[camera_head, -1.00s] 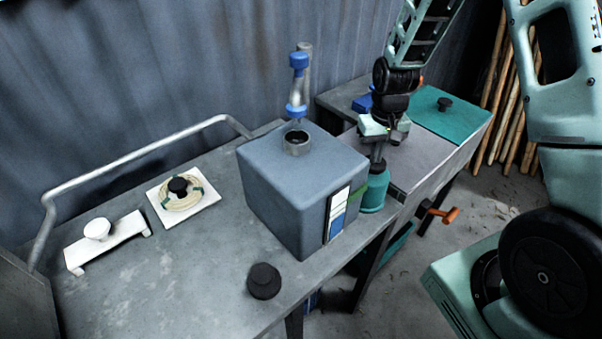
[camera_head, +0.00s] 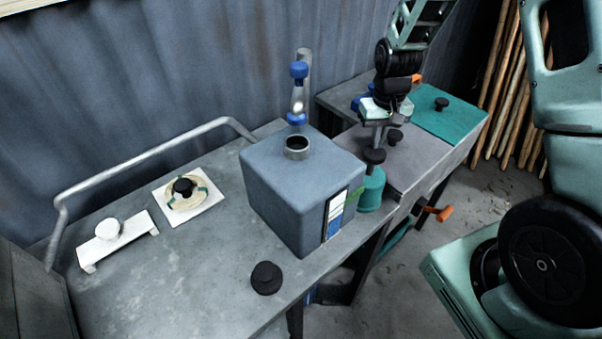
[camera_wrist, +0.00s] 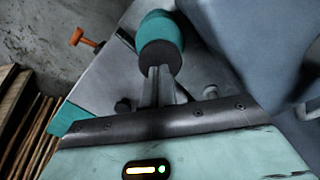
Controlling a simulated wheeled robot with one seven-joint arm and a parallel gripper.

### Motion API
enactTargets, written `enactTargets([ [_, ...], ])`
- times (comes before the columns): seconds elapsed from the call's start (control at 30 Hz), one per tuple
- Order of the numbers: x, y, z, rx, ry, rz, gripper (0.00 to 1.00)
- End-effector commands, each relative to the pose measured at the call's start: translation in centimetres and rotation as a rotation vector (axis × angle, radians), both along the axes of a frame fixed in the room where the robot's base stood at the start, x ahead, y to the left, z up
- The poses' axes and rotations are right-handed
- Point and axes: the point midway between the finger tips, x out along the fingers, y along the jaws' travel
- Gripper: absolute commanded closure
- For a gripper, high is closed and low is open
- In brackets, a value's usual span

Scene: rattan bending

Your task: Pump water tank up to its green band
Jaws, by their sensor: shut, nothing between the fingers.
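The water tank (camera_head: 290,190) is a grey-blue box on the bench with a round open neck on top. The teal pump (camera_head: 370,190) stands right of the tank with a black knob (camera_head: 374,156) on top. My gripper (camera_head: 377,146) is shut and empty, pointing down just above the knob. In the wrist view the closed fingertips (camera_wrist: 160,70) overlap the edge of the knob (camera_wrist: 160,58); contact is unclear.
A blue-capped pipe (camera_head: 298,95) stands behind the tank. A black knob (camera_head: 266,278), a coil on a white plate (camera_head: 187,195) and a white stand (camera_head: 115,240) are on the left bench. An orange handle (camera_head: 440,213) juts out at right.

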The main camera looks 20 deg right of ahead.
Motion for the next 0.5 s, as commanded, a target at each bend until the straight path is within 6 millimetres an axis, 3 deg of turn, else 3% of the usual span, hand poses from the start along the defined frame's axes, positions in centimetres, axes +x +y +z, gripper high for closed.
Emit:
enactTargets([
  [0.5, 0.01, 0.0, -0.62, 0.0, 0.0, 0.0, 1.0],
])
